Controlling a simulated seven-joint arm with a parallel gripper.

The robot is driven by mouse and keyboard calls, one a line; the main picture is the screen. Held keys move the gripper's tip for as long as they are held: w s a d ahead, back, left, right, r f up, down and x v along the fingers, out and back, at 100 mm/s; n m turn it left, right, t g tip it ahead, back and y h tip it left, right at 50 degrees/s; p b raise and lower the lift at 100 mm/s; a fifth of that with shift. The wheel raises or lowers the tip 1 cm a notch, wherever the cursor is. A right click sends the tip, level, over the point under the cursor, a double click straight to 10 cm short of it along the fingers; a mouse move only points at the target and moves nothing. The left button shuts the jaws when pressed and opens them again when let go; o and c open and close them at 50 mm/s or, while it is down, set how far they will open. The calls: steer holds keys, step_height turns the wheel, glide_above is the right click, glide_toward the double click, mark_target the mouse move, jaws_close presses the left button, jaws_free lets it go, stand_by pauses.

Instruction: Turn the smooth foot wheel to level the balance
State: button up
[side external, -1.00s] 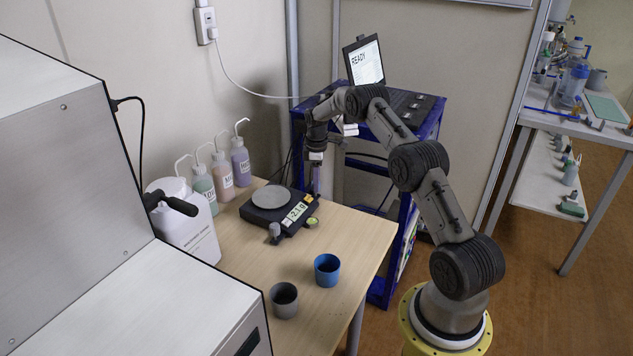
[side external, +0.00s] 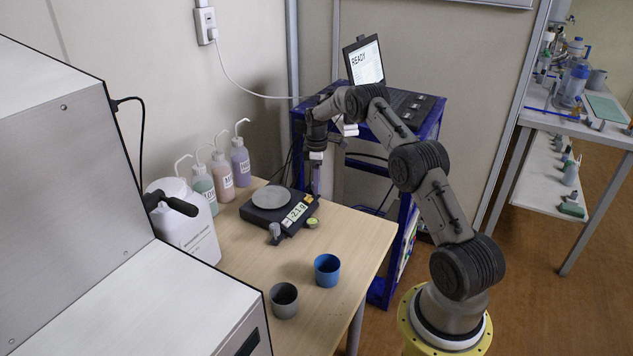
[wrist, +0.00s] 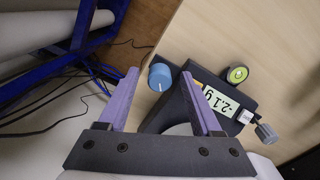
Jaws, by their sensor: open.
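The black balance (side external: 268,214) stands on the wooden table with a round grey pan; it also shows in the wrist view (wrist: 172,112). Its display (wrist: 222,104) reads -2.1 g. A blue foot wheel (wrist: 160,77) with a pale line, smooth-looking, sits at one corner. A grey, ribbed-looking wheel (wrist: 266,133) is at another corner, also seen in the side view (side external: 275,231). A green bubble level (wrist: 238,74) lies beside the display. My gripper (wrist: 160,72) is open, its purple fingers either side of the blue wheel with gaps. In the side view my gripper (side external: 316,193) hides that wheel.
Several wash bottles (side external: 222,177) and a white jug (side external: 187,226) stand left of the balance. A blue cup (side external: 327,270) and a grey cup (side external: 284,301) stand in front. A blue-framed cart (side external: 404,220) is close behind my gripper. The table's right part is clear.

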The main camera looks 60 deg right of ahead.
step_height(320, 180, up, 14)
steer(key=shift+f, duration=0.15)
stand_by(0.4)
